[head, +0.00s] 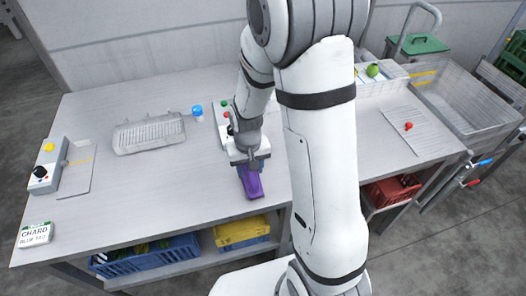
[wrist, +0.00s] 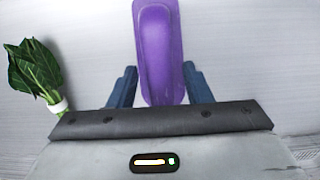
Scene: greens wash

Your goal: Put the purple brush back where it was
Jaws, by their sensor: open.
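The purple brush (head: 250,182) lies on the light grey table near its front edge. In the wrist view the brush (wrist: 160,50) is long and rounded, and its near end is between the two dark blue fingers. In the wrist view my gripper (wrist: 161,85) is open, with a narrow gap visible on each side of the brush. The underside of the brush is hidden. I cannot tell from the frames which spot the brush came from.
A leafy green bunch (wrist: 35,75) with a white band lies left of my gripper. A white rack (head: 148,134), a blue-capped container (head: 197,111) and a CHARD sign (head: 35,234) are on the table. Bare table lies left of the brush.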

